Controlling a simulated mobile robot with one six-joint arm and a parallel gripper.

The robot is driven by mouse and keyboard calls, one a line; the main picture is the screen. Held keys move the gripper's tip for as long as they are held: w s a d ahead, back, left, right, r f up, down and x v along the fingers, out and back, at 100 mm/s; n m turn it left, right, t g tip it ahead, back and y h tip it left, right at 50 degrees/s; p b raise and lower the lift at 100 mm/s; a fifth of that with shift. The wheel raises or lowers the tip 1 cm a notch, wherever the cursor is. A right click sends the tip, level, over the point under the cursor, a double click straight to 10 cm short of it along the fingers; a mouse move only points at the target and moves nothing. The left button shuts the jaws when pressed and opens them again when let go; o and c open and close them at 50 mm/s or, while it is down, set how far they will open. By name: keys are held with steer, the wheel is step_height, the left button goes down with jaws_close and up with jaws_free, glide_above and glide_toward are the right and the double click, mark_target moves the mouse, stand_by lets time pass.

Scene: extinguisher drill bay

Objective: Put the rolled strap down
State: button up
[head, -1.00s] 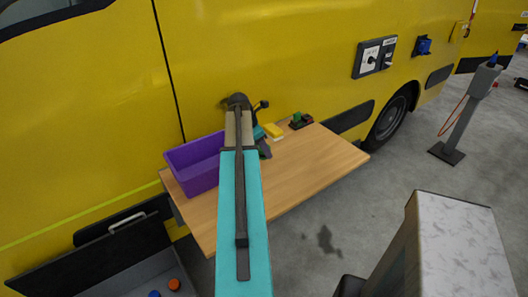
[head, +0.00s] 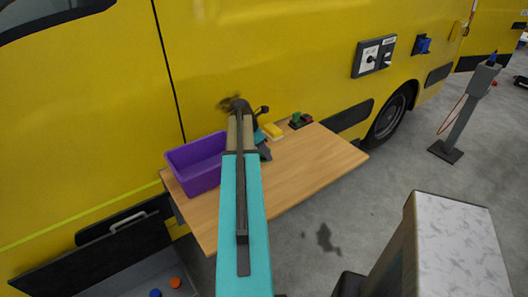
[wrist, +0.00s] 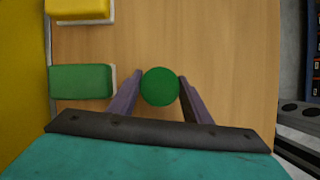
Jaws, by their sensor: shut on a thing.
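In the wrist view, my gripper (wrist: 160,78) is shut on a green round thing, the rolled strap (wrist: 160,89), seen end-on between the two fingers. Wooden table top shows around and beyond it. I cannot tell whether the strap touches the table (head: 312,163). In the head view my arm hides the strap, and only a dark part of my gripper (head: 264,153) shows, over the table's back half beside the purple bin.
A green block (wrist: 80,81) lies left of the strap, and a yellow block (wrist: 78,8) lies beyond it. The purple bin (head: 196,178) stands at the table's left end. The yellow vehicle (head: 300,50) borders the back. The table's right part is clear.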

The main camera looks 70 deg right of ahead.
steer(key=shift+f, duration=0.4)
steer(key=shift+f, duration=0.1)
steer(key=o, duration=1.2)
steer(key=shift+b+v, duration=1.5)
steer(key=shift+v, duration=4.65)
steer(key=shift+d, duration=0.1)
steer(key=shift+s, duration=0.15)
